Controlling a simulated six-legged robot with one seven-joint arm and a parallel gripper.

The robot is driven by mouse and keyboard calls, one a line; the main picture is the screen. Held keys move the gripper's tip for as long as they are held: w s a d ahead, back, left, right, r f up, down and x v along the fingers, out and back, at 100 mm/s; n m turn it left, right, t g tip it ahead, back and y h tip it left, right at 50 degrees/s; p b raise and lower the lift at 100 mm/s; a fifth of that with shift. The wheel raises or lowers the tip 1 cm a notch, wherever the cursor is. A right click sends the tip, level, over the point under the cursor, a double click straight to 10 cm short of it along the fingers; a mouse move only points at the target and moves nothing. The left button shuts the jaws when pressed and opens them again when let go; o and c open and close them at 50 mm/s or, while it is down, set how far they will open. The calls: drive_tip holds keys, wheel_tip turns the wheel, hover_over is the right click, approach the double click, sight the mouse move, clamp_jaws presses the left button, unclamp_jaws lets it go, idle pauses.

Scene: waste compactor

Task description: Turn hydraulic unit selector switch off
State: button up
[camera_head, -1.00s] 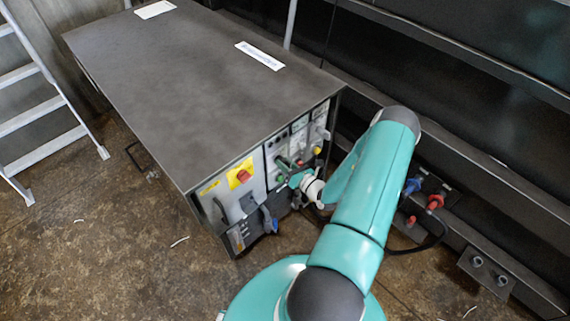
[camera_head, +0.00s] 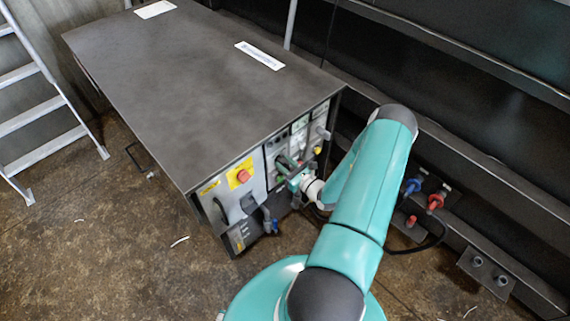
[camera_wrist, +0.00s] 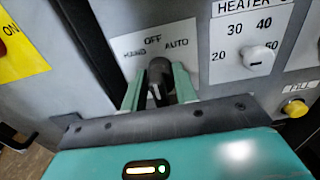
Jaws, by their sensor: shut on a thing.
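The selector switch (camera_wrist: 159,70) is a black knob on a light grey panel plate, seen in the wrist view. HAND, OFF and AUTO are printed around it. The knob stands between my gripper's (camera_wrist: 158,82) two teal fingers, which are shut on it from left and right. Its upper end points about up, toward OFF, but its exact angle is partly hidden by the fingers. In the head view my gripper (camera_head: 288,169) is at the front panel of the hydraulic unit (camera_head: 190,85), and the knob itself is too small to make out.
A heater dial (camera_wrist: 259,58) and a yellow button (camera_wrist: 295,108) are right of the switch. A red knob on a yellow plate (camera_head: 240,174) is left of my gripper. Blue and red valves (camera_head: 435,201) are right of my arm. A ladder (camera_head: 45,110) stands at left.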

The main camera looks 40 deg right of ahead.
drive_tip(key=o, duration=0.6)
drive_tip(key=s, duration=1.4)
drive_tip(key=shift+d, duration=0.2)
